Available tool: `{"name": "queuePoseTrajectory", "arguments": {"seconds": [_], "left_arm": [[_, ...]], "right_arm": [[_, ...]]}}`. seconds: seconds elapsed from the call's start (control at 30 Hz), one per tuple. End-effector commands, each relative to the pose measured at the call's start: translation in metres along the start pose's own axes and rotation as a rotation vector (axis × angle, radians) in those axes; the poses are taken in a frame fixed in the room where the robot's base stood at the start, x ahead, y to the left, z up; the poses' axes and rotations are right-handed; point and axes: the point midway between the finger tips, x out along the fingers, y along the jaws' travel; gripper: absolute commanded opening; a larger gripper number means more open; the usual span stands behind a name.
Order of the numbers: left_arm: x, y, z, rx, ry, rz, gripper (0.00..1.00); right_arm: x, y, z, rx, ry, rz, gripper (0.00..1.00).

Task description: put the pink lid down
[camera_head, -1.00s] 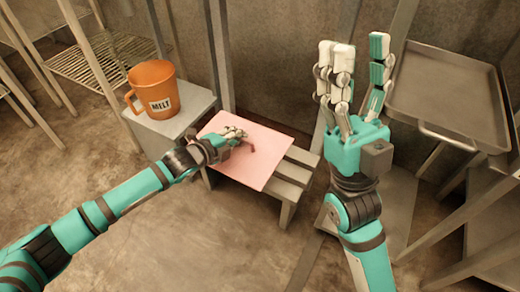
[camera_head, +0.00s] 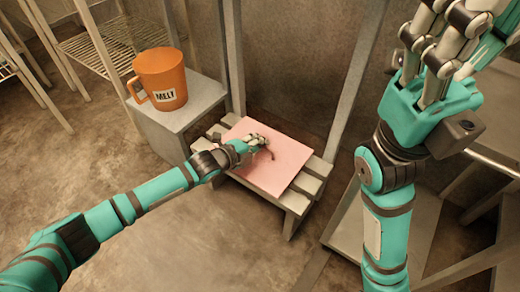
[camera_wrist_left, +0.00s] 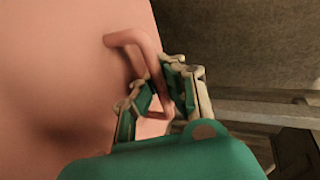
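The pink lid (camera_head: 284,174), a flat square sheet with a small reddish handle (camera_head: 270,154), is over the slatted stool (camera_head: 307,188). Whether it rests on the slats or hovers just above them I cannot tell. My left gripper (camera_head: 262,141) is at the handle. In the left wrist view, my left gripper's fingers (camera_wrist_left: 160,98) close around the bent handle (camera_wrist_left: 138,42), with the lid's surface (camera_wrist_left: 60,70) to the left. My right gripper (camera_head: 462,28) is raised at the top right, its fingers apart and empty, partly cut by the frame.
An orange mug (camera_head: 161,80) marked with lettering stands on a grey block (camera_head: 180,115) left of the stool. A wire rack (camera_head: 95,45) is at the back left. Grey metal posts and a wall stand behind the stool. The floor in front is clear.

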Motion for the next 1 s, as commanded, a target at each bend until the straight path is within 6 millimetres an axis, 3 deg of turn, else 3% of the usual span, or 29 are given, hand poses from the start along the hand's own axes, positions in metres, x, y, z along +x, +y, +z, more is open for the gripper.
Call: {"name": "queuePoseTrajectory", "arguments": {"seconds": [0.43, 0.67, 1.0], "left_arm": [[0.0046, 0.0088, 0.0007, 0.001, 0.001, -0.004, 0.0], [0.0043, 0.0085, 0.0006, 0.001, 0.001, -0.003, 0.28], [0.0009, 0.0053, 0.0007, 0.001, 0.0, -0.002, 0.29]], "right_arm": [[0.0025, -0.0013, -0.0031, -0.003, 0.017, -0.007, 0.4], [0.0034, -0.0013, -0.003, -0.003, 0.018, -0.008, 0.4], [0.0068, -0.001, -0.003, -0.002, 0.019, -0.008, 0.4]]}}
